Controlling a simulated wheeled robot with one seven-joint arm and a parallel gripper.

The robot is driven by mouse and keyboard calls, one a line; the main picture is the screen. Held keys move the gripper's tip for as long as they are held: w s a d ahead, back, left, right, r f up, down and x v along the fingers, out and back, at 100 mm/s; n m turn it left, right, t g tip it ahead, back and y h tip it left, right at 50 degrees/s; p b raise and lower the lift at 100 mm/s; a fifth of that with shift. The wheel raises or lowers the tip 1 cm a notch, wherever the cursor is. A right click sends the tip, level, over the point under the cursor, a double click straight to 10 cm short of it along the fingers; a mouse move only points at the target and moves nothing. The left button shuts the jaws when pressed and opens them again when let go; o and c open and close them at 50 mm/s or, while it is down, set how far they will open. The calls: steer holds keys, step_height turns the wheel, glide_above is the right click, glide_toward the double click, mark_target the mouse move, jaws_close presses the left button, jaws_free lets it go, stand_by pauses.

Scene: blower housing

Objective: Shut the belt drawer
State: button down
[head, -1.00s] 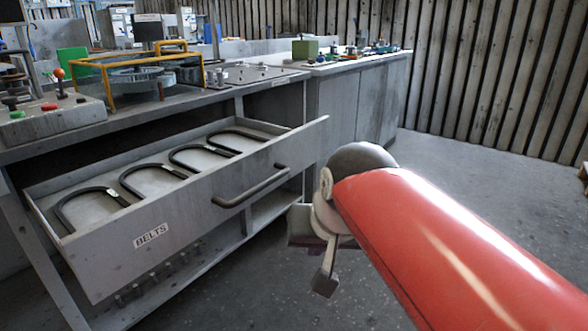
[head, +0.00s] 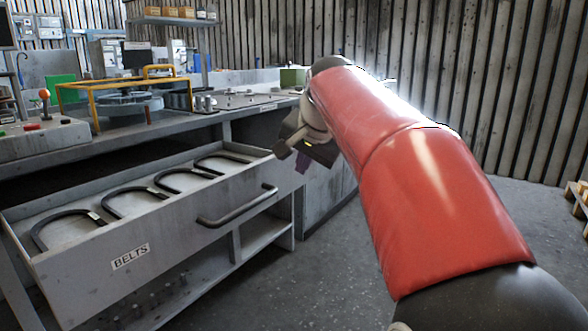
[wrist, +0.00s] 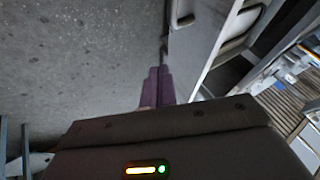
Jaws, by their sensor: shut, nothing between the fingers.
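The belt drawer (head: 85,258) stands open under the workbench in the head view. Its grey front carries a BELTS label (head: 130,256) and a dark bar handle (head: 238,206). Several black curved belts (head: 117,199) lie inside it. My gripper (head: 302,166) is beyond the drawer's right end, apart from the handle, and partly hidden by its own body. In the wrist view its purple fingers (wrist: 158,86) are together with nothing between them, above the floor and beside a grey panel edge.
The workbench holds a yellow frame (head: 93,100) around a round grey part and a control box (head: 40,138) with an orange-topped lever. A lower shelf (head: 258,236) runs under the drawer. Open floor (head: 335,255) lies in front at right. A wooden pallet (head: 577,200) is at the right edge.

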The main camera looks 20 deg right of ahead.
steer(key=shift+w+a+f, duration=0.35)
steer(key=shift+w+f, duration=0.7)
steer(key=shift+w, duration=0.25)
steer(key=shift+w+a+f, duration=0.4)
steer(key=shift+w+f, duration=0.7)
steer(key=shift+w, duration=0.25)
steer(key=shift+w+a+f, duration=0.35)
steer(key=shift+w+f, duration=0.7)
steer(key=shift+w, duration=0.25)
